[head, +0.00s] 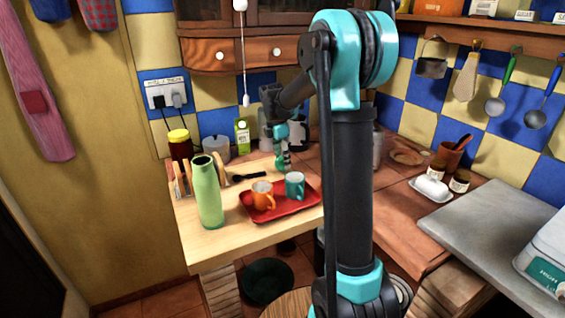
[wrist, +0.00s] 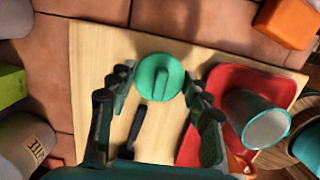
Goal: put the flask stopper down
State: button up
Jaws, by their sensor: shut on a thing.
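The flask stopper (wrist: 158,77) is a round green piece with a raised bar across its top. In the wrist view it sits between the fingertips of my gripper (wrist: 159,88), which is shut on it. In the head view my gripper (head: 282,158) points down over the back of the light wooden counter (head: 238,243), and the stopper is hard to make out. I cannot tell its height above the wood. The tall light green flask (head: 208,195) stands upright at the front left of this counter.
A red tray (head: 262,216) holds an orange mug (head: 262,194) and a teal mug (head: 295,185). A black utensil (wrist: 136,127) lies left of the tray. A green carton (head: 242,136), canister (head: 215,149) and dark jar (head: 181,149) stand behind. Bare wood shows around the utensil.

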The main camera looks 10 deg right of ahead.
aim_at(278, 161)
jog(key=shift+f, duration=0.75)
jog(key=o, duration=1)
jog(key=shift+f, duration=0.1)
jog(key=shift+o, duration=0.2)
notch_tip(278, 161, up, 12)
jog(key=a, duration=0.1)
jog(key=shift+s+a, duration=0.3)
jog(key=shift+a, duration=0.05)
jog(key=shift+s, duration=0.1)
